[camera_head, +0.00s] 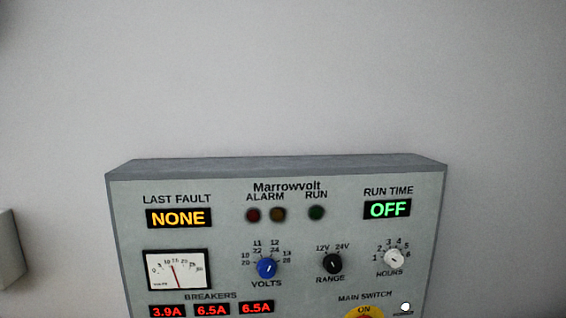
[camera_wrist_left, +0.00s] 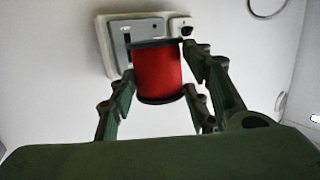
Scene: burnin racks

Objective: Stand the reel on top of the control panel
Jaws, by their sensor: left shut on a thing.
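The grey control panel (camera_head: 290,225) fills the lower part of the head view, and its flat top (camera_head: 280,166) is bare. In the left wrist view, a red reel (camera_wrist_left: 158,76) with dark rims sits between the fingers of my left gripper (camera_wrist_left: 160,88), which is shut on it. The reel and left gripper do not show in the head view, so their distance from the panel cannot be told. My right gripper is in neither view.
A plain grey wall (camera_head: 280,80) stands behind the panel. A pale box (camera_head: 9,248) is at the left edge of the head view. In the left wrist view, a light grey wall fixture (camera_wrist_left: 118,38) shows behind the reel and a dark cable loop (camera_wrist_left: 268,17) hangs at the top right.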

